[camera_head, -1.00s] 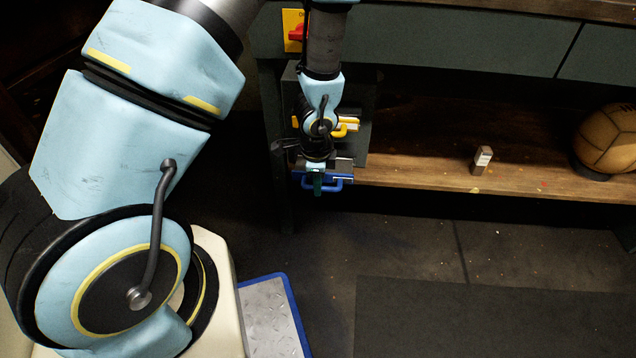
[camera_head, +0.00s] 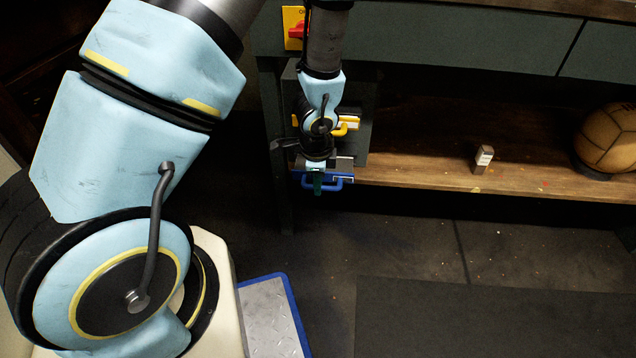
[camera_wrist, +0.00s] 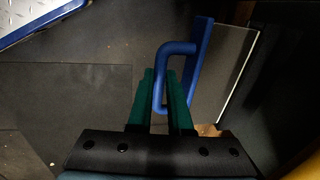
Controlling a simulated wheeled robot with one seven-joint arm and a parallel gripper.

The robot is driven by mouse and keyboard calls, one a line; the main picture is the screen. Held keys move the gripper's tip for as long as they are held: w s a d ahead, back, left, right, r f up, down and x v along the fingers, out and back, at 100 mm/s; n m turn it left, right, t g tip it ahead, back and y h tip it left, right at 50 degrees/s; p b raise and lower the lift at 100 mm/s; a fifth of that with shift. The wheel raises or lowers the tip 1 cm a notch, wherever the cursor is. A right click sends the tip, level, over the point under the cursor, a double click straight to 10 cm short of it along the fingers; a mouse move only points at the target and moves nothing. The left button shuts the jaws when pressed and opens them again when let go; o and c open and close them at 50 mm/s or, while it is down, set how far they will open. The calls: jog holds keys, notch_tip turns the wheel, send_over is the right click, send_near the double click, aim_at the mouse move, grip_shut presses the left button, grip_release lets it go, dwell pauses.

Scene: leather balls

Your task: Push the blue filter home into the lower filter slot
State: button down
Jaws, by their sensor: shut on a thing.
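The blue filter (camera_head: 338,184) is at the lower part of the dark filter housing (camera_head: 357,145), below a yellow-handled filter (camera_head: 348,124). Its grey panel still shows between the blue front edge and the housing, so it sticks out. My gripper (camera_head: 318,184) is in front of it. In the wrist view, the green fingers of my gripper (camera_wrist: 160,76) are shut on the blue filter's handle (camera_wrist: 178,47). The filter's blue edge and grey panel (camera_wrist: 228,72) lie right of the fingers. My arm hides the lower slot's mouth.
A red switch on a yellow plate (camera_head: 294,27) is above the housing. The wooden shelf (camera_head: 425,180) to the right holds a small box (camera_head: 483,159) and a brown leather ball (camera_head: 609,140). A blue-edged metal plate (camera_head: 270,315) lies on the floor. The floor in front is clear.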

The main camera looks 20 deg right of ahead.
jog(key=shift+w+d+p, duration=0.3)
jog(key=shift+w+p, duration=0.2)
jog(key=shift+w, duration=0.05)
jog(key=shift+w+d+p, duration=0.25)
jog(key=shift+w+p, duration=0.25)
jog(key=shift+w, duration=0.05)
dwell(0.8)
jog(key=shift+b, duration=0.35)
dwell(0.3)
jog(key=shift+w+d+r+p, duration=0.15)
jog(key=shift+w+d+p, duration=0.1)
jog(key=shift+w+p, duration=0.25)
dwell(0.6)
